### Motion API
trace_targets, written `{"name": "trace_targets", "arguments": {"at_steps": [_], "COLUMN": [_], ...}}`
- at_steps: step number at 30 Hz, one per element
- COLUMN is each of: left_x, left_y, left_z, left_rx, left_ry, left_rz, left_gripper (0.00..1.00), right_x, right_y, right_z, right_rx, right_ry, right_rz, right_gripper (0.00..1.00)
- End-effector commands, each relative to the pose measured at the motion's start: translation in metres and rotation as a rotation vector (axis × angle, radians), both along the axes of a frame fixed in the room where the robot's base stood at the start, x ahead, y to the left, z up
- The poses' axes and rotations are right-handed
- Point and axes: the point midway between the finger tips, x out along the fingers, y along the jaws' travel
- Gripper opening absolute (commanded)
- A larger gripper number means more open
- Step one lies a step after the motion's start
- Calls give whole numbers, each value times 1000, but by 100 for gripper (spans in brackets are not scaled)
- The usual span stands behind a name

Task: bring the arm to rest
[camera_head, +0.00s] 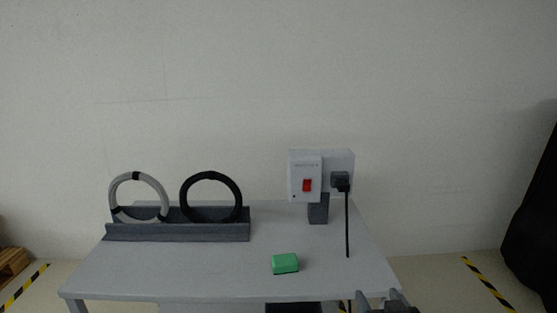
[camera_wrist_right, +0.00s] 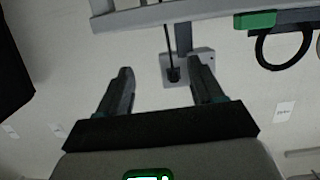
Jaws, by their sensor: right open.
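My right gripper (camera_head: 380,299) shows at the bottom edge of the head view, in front of the table's near right corner. In the right wrist view its two fingers (camera_wrist_right: 160,78) stand apart with nothing between them. It is clear of the grey table (camera_head: 210,272) and touches none of the things on it. Most of my right arm is out of the head view. My left gripper is not in view.
A green block (camera_head: 286,263) lies near the table's front. A switch box (camera_head: 305,171) with a plugged-in black cable (camera_head: 347,225) stands at the back right. A grey ring (camera_head: 114,190) and a black ring (camera_head: 238,188) stand in a dark rack (camera_head: 180,233).

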Motion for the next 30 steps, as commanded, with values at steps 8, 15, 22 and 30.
{"name": "trace_targets", "arguments": {"at_steps": [8, 15, 22, 30], "left_x": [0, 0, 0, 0], "left_y": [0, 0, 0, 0], "left_z": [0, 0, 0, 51], "left_rx": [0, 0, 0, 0], "left_ry": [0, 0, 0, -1], "left_rz": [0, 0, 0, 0], "left_gripper": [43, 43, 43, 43], "right_x": [-24, -119, -217, -258], "right_y": [9, 38, 70, 84], "right_z": [-145, -295, -360, -313], "right_rx": [9, 141, 290, 427], "right_ry": [331, 783, 1130, 1311], "right_rz": [45, 104, 125, 52], "right_gripper": [66, 66, 66, 66]}}
